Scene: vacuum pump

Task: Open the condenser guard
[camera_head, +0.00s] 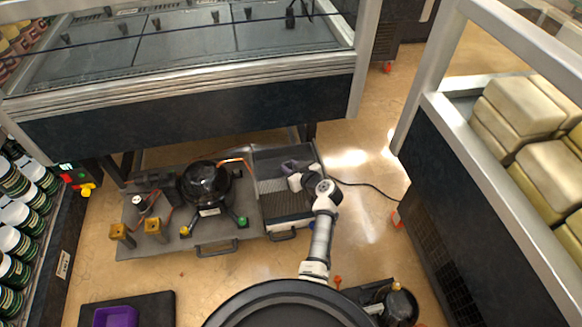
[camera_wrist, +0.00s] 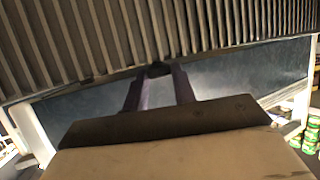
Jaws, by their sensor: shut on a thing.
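The condenser guard is a grey ribbed panel (camera_wrist: 215,25) that fills the top of the wrist view, its lower edge slanting across the picture. My gripper (camera_wrist: 158,75) is at that edge, its two fingers shut on a small dark tab (camera_wrist: 158,69) there. In the head view my gripper (camera_head: 288,167) is over the condenser unit, right of the black pump (camera_head: 207,182). The ribbed surface of the unit (camera_head: 284,186) shows in part. My wrist and arm hide some of it, and I cannot tell how far the guard is tilted.
Hoses and brass fittings (camera_head: 155,228) sit left of the pump. A display case (camera_head: 190,95) overhangs behind, and another cabinet (camera_head: 430,190) stands at the right. A black cable (camera_head: 370,186) crosses the open floor.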

